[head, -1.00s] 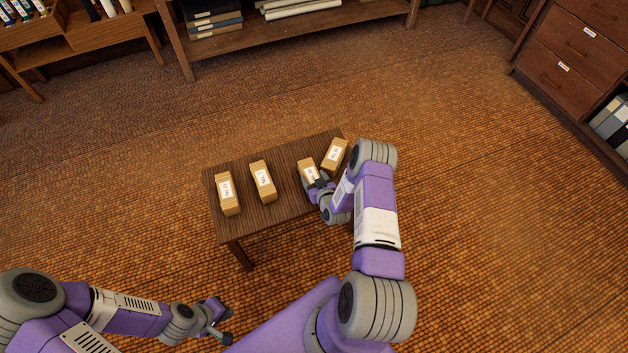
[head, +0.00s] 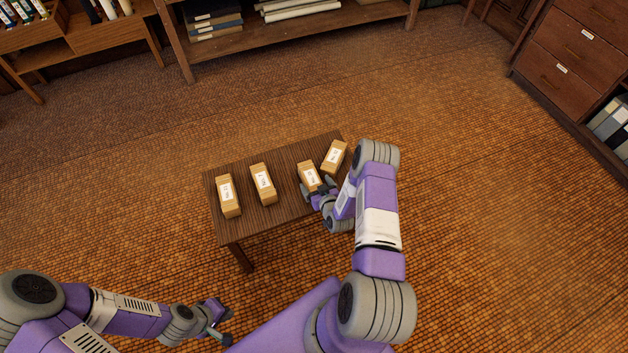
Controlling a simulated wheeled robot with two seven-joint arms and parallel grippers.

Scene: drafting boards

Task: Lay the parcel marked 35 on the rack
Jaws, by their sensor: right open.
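Several tan box parcels with white labels lie on a small dark wooden table: a far-left parcel (head: 229,206), a second parcel (head: 263,193), a third parcel (head: 310,174) and a far-right parcel (head: 334,157). The label numbers are too small to read, so I cannot tell which is 35. My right gripper (head: 318,192) is open at the near end of the third parcel; I cannot tell if it touches. My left gripper (head: 222,323) looks open and empty, low in front of the table. I cannot tell which furniture is the rack.
The small table (head: 286,203) has bare top between the second and third parcels. A long low shelf (head: 290,32) with rolls and flat books stands at the back, a cubby unit (head: 95,40) at back left, drawers (head: 575,55) at right. The floor between is clear.

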